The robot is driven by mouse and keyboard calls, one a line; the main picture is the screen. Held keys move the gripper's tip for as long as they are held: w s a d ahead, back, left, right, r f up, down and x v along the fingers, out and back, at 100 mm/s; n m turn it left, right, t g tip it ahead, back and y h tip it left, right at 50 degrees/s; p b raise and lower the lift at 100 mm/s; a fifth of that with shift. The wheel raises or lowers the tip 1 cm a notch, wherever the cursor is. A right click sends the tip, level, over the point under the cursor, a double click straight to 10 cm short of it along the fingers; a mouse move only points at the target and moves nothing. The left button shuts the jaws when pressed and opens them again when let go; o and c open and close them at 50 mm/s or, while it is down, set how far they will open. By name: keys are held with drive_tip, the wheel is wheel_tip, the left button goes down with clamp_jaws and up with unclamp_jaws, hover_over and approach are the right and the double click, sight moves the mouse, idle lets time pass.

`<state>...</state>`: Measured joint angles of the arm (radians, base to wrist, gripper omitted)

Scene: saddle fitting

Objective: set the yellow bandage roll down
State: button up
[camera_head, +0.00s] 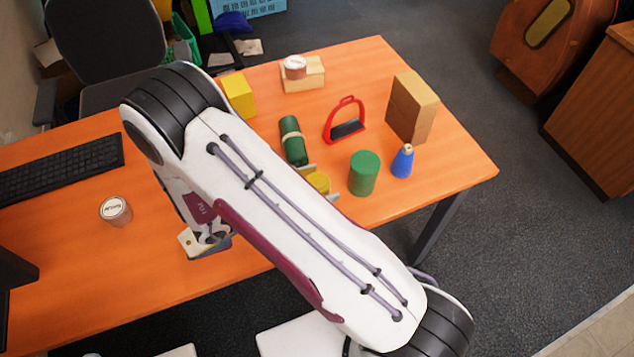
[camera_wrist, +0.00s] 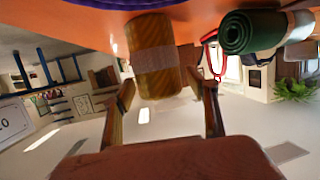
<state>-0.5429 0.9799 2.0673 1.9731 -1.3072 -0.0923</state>
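The yellow bandage roll (camera_head: 319,182) stands on the orange table, half hidden by my arm in the head view. In the wrist view, which shows the table along the top, the roll (camera_wrist: 155,75) is upright with a pale band round its middle. My gripper (camera_wrist: 165,88) reaches towards it with one finger on each side. A gap shows between the roll and the right-hand finger; the left-hand fingertip is close to it or touching. The fingers look open. In the head view, parts of my gripper (camera_head: 320,183) show beside the roll.

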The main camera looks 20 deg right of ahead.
drive_tip(key=shift+r, duration=0.1)
idle(0.3)
drive_tip(key=shift+v, duration=0.9)
drive_tip(key=v, duration=1)
drive_tip(key=shift+a+r, duration=0.1)
drive_tip(key=shift+a, duration=0.05)
drive_tip(key=shift+w, duration=0.15)
